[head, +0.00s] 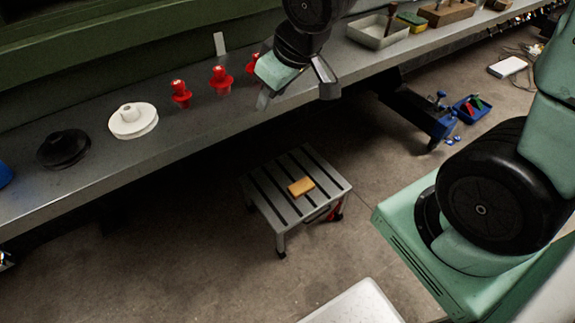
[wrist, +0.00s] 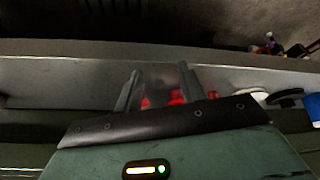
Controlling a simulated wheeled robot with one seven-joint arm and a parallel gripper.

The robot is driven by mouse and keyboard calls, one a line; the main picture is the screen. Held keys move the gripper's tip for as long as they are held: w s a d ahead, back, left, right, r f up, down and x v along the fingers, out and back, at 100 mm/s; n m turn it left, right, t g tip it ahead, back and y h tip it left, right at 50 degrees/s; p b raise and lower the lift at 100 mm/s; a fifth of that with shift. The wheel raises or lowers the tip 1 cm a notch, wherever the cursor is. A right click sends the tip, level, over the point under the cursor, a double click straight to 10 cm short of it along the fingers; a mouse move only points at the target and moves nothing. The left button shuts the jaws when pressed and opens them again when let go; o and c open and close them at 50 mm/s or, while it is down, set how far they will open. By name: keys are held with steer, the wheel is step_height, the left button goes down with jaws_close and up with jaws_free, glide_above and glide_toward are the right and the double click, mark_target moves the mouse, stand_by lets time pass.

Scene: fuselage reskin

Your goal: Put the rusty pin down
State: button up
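My gripper (head: 296,96) is over the front part of the grey workbench (head: 205,125), beside the red pieces. In the wrist view my gripper (wrist: 160,82) shows its two fingers standing well apart, with no pin visible between them. I cannot pick out the rusty pin in either view. It may be hidden or too small to tell.
Red pieces (head: 220,80) stand on the bench, with a white stepped disc (head: 133,121) and a black one (head: 63,148) to the left. A metal tray (head: 378,31) and wooden tool block (head: 446,12) are right. A step stool (head: 295,190) holds a yellow block (head: 301,186).

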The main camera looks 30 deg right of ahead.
steer(key=s+a+n+g, duration=0.1)
steer(key=s+a+g, duration=0.1)
steer(key=s, duration=0.7)
steer(key=s+a+n+g, duration=0.1)
steer(key=s+a+g, duration=0.2)
steer(key=s, duration=0.6)
steer(key=shift+a+r+n+h, duration=0.3)
steer(key=shift+a+h, duration=0.1)
steer(key=shift+a, duration=0.85)
steer(key=shift+s, duration=0.1)
